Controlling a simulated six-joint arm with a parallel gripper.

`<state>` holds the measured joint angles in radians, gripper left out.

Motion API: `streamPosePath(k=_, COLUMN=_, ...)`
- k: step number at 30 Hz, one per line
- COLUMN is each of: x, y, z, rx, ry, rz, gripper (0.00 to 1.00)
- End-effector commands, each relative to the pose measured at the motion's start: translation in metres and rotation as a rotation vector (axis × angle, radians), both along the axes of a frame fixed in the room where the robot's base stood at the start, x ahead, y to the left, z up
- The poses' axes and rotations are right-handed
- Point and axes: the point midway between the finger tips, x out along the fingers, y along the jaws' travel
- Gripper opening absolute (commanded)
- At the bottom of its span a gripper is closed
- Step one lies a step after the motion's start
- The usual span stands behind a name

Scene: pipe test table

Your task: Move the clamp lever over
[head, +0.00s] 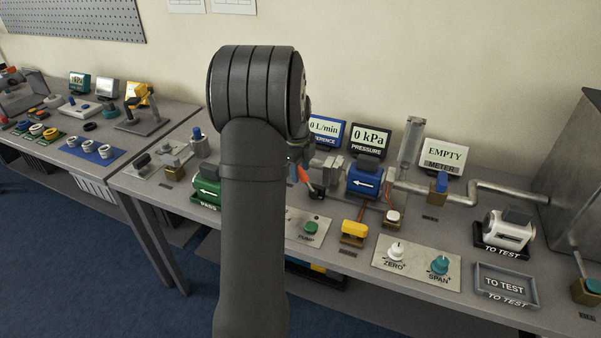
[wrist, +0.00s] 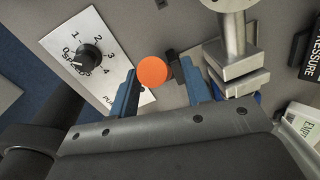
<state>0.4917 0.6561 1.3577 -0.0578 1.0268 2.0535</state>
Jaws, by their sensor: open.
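The clamp lever has an orange end (head: 304,174), seen in the head view beside the grey metal clamp block (head: 327,165), just right of my arm. In the wrist view the round orange end (wrist: 153,71) shows between the two blue fingers of my gripper (wrist: 159,68). The fingers are open, one on each side of it, with gaps visible. I cannot tell how deep the lever sits between them. The steel clamp body (wrist: 238,62) is right of the fingers in the wrist view. In the head view my arm hides most of the gripper.
A blue meter (head: 366,180) stands right of the clamp, with a yellow-handled part (head: 354,230) in front. A dial panel (wrist: 115,50) lies left of the fingers in the wrist view. The green meter (head: 205,189) is left of my arm. Display screens stand behind.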

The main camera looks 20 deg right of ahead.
Motion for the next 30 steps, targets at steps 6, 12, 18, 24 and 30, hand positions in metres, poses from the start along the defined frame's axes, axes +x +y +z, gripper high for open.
streamPosePath(k=6, x=0.001, y=-0.001, z=-0.016, rx=0.001, ry=0.001, rz=0.000, gripper=0.44)
streamPosePath(k=12, x=0.001, y=-0.001, z=-0.017, rx=0.001, ry=0.001, rz=0.000, gripper=0.44)
streamPosePath(k=18, x=0.001, y=-0.002, z=-0.017, rx=0.001, ry=0.001, rz=0.000, gripper=0.19)
streamPosePath(k=24, x=0.001, y=-0.002, z=-0.016, rx=0.000, ry=0.000, rz=0.000, gripper=0.00)
streamPosePath(k=30, x=0.000, y=-0.003, z=-0.015, rx=0.011, ry=-0.011, rz=-0.002, gripper=0.00)
